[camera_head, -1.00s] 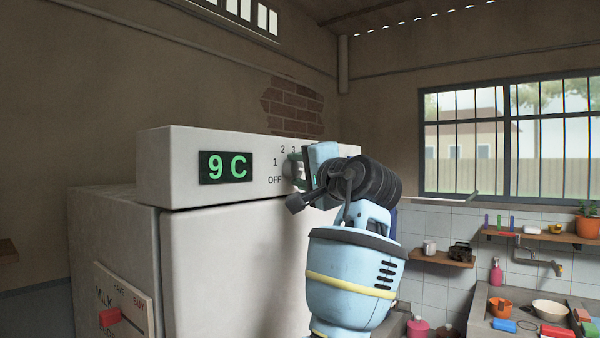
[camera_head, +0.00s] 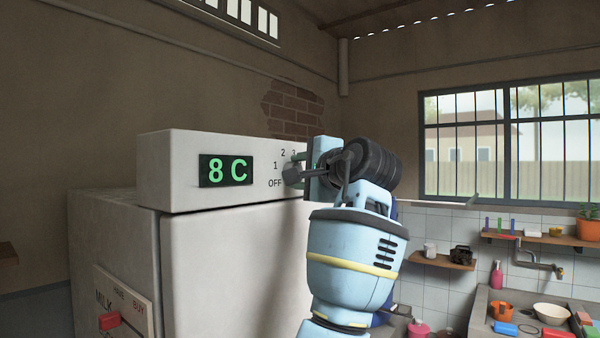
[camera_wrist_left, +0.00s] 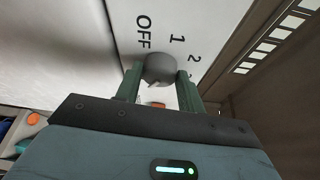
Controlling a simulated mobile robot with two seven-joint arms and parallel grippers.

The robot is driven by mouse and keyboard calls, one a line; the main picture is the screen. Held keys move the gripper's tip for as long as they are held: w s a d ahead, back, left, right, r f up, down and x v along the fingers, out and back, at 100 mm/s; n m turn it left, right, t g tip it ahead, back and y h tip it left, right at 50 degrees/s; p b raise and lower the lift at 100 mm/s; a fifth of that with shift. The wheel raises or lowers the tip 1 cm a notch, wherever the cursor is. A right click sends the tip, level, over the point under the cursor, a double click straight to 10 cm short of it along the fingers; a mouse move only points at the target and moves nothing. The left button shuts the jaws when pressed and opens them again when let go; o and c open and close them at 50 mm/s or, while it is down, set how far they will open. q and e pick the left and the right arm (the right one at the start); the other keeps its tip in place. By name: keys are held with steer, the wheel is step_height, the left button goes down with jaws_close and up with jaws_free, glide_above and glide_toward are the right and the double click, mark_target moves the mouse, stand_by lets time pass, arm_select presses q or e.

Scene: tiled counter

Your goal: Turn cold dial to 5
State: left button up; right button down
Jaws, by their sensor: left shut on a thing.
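The grey cold dial (camera_wrist_left: 160,66) sits on the white front panel of the fridge's top box, with OFF, 1 and 2 printed around it in the left wrist view. My left gripper (camera_wrist_left: 159,76) is shut on the dial, one green finger on each side. In the head view, my left gripper (camera_head: 300,172) is at the panel's right part and hides most of the dial and the higher numbers. The dial's pointer setting cannot be read clearly. The green display (camera_head: 226,170) reads 8 C. My right gripper is not in view.
The white fridge (camera_head: 230,270) stands below the panel, with a milk notice (camera_head: 125,300) on its left side. At the right are a small wall shelf (camera_head: 443,262) and a counter with bowls (camera_head: 550,312). The air left of the fridge is clear.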

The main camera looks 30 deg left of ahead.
arm_select(q)
steer(key=shift+r, duration=0.1)
steer(key=o, duration=1)
steer(key=shift+c, duration=0.2)
steer(key=v, duration=0.7)
steer(key=shift+s+d, duration=0.2)
steer(key=shift+d, duration=0.15)
